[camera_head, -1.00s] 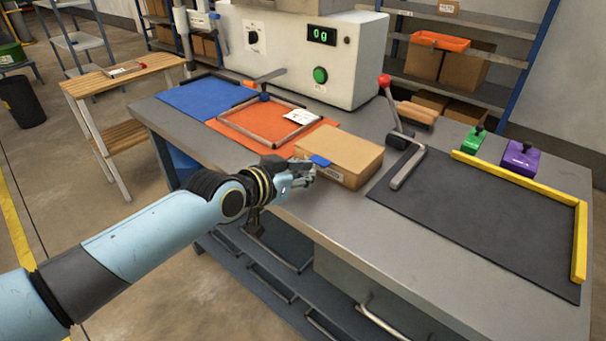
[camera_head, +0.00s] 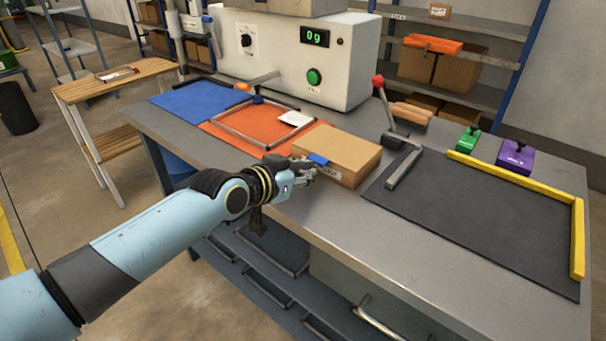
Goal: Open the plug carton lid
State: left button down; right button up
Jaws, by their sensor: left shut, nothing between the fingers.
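The plug carton (camera_head: 340,155) is a brown cardboard box on the grey workbench. Its lid looks flat and closed, with a blue tab (camera_head: 318,159) at the near left edge of the top. My left gripper (camera_head: 308,172) is shut and empty at the carton's near left side, just beside the blue tab. Whether its fingertips touch the carton or the tab, I cannot tell. The gripper hides part of the carton's left side. My right gripper is not in view.
Behind the carton lie an orange mat (camera_head: 228,139) with a metal frame and a blue mat (camera_head: 190,95). A machine (camera_head: 285,60) reading "0 g" stands at the back. To the right are a red-knobbed lever (camera_head: 380,92), a dark mat (camera_head: 470,215) with yellow rails (camera_head: 577,240), and green and purple blocks (camera_head: 515,157).

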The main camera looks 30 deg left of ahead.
aim_at(321, 170)
pick_arm(q)
jog(key=shift+b+x, duration=0.75)
jog(key=shift+x, duration=0.45)
jog(key=shift+w+f+b, duration=0.4)
jog(key=shift+w+b, duration=0.15)
jog(key=shift+r, duration=0.1)
dwell(0.3)
jog(key=shift+s+r+p, duration=0.15)
jog(key=shift+r+p, duration=0.4)
jog(key=shift+p, duration=0.2)
jog(key=shift+r, duration=0.15)
